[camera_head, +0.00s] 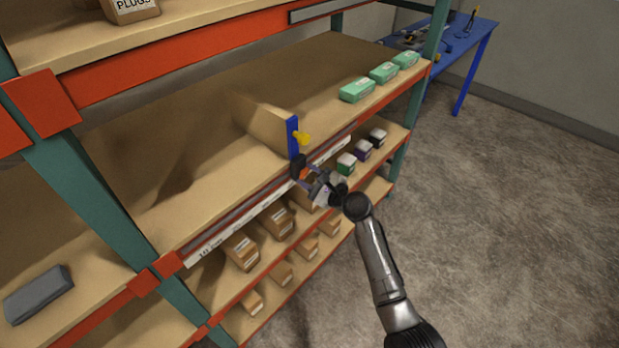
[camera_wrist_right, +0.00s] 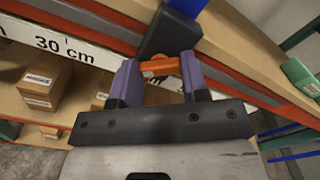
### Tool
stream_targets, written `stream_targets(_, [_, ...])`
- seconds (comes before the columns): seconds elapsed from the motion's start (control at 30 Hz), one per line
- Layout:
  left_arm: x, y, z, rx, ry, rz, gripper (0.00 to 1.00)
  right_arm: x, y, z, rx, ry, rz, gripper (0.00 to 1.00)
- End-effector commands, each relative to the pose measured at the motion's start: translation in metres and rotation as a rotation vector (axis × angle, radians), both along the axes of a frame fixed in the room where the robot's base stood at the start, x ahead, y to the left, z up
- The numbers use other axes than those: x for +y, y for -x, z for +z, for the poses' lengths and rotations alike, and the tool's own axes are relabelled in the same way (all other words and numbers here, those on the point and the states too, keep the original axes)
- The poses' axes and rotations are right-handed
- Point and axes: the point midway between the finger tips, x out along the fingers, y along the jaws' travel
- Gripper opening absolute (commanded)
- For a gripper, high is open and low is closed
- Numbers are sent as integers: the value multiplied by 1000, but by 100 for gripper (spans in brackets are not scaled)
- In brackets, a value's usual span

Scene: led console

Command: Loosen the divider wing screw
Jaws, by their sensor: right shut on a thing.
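The divider (camera_head: 262,122) stands on the middle shelf as an upright tan panel with a blue front post (camera_head: 293,138). My left gripper is not in view.
A ruler strip marked 30 cm (camera_wrist_right: 62,42) runs along the shelf front. Green boxes (camera_head: 357,89) stand at the shelf's right end. A grey box (camera_head: 39,294) lies at left. Open floor (camera_head: 510,200) lies to the right.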

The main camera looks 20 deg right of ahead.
Motion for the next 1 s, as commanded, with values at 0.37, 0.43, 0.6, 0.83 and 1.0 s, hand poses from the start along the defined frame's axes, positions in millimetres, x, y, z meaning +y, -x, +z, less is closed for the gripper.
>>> stream_targets(0.37, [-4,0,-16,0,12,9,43,0,0,-3,-163,323,0,18])
stream_targets(0.43, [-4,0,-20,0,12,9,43,0,0,-3,-192,381,0,18])
stream_targets(0.6, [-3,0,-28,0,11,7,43,0,0,-4,-265,527,1,18])
stream_targets(0.83, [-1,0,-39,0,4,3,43,0,0,-4,-364,721,2,18])
stream_targets(1.0, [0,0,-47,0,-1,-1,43,0,0,-5,-438,866,1,18])
